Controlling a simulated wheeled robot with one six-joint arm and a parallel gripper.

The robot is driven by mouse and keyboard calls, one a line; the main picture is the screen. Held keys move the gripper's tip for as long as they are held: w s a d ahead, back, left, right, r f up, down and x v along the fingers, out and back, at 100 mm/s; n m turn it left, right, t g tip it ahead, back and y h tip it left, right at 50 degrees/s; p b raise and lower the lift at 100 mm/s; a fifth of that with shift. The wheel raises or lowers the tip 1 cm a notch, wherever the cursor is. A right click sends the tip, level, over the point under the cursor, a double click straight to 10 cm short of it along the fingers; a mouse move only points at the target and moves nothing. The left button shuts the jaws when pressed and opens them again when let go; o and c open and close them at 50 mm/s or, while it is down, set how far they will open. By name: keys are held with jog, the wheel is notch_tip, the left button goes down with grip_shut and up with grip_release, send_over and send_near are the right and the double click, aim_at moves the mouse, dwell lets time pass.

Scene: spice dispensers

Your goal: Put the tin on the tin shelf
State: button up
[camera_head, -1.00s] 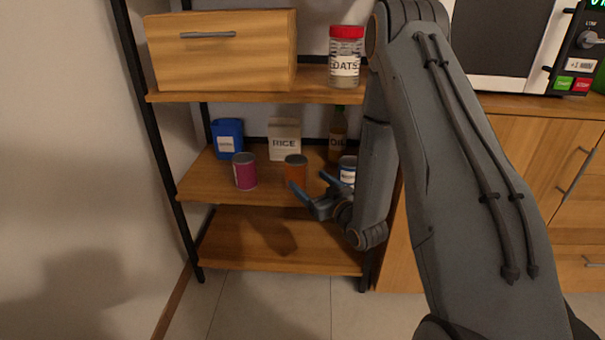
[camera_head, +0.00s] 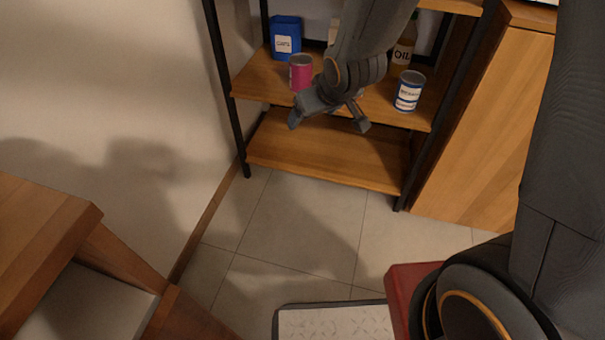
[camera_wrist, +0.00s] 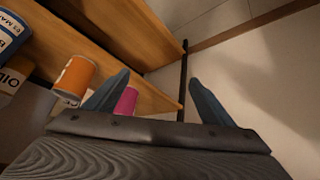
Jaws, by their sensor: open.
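A magenta tin (camera_head: 301,73) stands on the middle shelf board (camera_head: 258,84), towards its left. It also shows in the wrist view (camera_wrist: 126,102), partly behind a finger. A white and blue tin (camera_head: 409,91) stands on the same board at the right. An orange tin (camera_wrist: 75,80) shows in the wrist view; my arm hides it in the head view. My gripper (camera_head: 329,122) is open and empty in front of the board, just right of and below the magenta tin in the picture. Its spread fingers (camera_wrist: 158,82) show nothing held between them.
A blue box (camera_head: 286,40) and an oil bottle (camera_head: 404,48) stand at the back of the middle board. The lower board (camera_head: 322,150) looks bare. Black posts (camera_head: 229,100) frame the shelf. A wooden cabinet (camera_head: 487,130) stands at the right, a wall at the left.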

jog(key=s+a+r+g, duration=0.2)
jog(key=s+r+g, duration=0.1)
jog(key=s, duration=0.9)
jog(key=s+a+r+n+g+h, duration=0.1)
jog(key=s+r+g, duration=0.2)
jog(key=s, duration=0.9)
jog(key=shift+s+a+r+g+h, duration=0.3)
jog(key=shift+s+a+r, duration=0.05)
jog(key=shift+r, duration=0.05)
jog(key=d+r+m+p, duration=0.3)
jog(key=d+r+p, duration=0.6)
jog(key=r+p, duration=0.2)
jog(key=d+r+m+p, duration=0.3)
jog(key=d+r+p, duration=0.6)
jog(key=r+p, duration=0.3)
jog(key=p, duration=0.3)
jog(key=shift+s+h, duration=0.3)
jog(key=shift+s, duration=0.05)
